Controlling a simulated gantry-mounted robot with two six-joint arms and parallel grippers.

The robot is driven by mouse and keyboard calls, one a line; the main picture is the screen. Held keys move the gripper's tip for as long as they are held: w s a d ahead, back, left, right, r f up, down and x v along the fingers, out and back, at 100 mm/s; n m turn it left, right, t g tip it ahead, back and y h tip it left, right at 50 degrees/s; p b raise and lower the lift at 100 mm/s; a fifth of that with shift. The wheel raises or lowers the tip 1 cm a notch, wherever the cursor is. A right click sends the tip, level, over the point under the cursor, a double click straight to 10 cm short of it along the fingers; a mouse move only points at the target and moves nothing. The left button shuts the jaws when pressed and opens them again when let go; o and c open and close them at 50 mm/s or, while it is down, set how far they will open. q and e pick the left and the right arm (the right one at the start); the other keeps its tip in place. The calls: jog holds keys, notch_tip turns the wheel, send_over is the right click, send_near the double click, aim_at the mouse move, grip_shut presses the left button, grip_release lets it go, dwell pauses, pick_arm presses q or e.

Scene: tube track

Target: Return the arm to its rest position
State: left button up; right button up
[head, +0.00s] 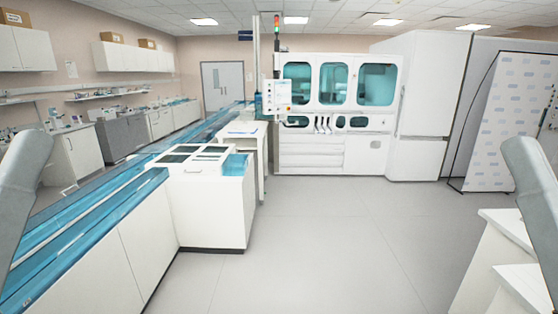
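Part of my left arm (24,185) shows as a grey link at the left edge of the head view. Part of my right arm (531,190) shows as a grey link at the right edge. Both links stand apart from the furniture in the picture. Neither gripper is in the frame, so I cannot see their fingers or anything they may hold. The tube track (85,198) is a long blue-covered line on white cabinets, running from the lower left towards the back. No single tube can be made out.
A white bench unit with dark panels (205,205) joins the track. A large white analyser (335,105) with teal windows stands at the back. White counters (515,235) are at the lower right. The grey floor (345,235) between is clear.

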pick_arm(q)
notch_tip(320, 180, up, 31)
jog(key=m+p, duration=0.3)
jog(key=p, duration=2.8)
notch_tip(320, 180, down, 29)
jog(key=b, duration=2.9)
jog(key=shift+h, duration=0.3)
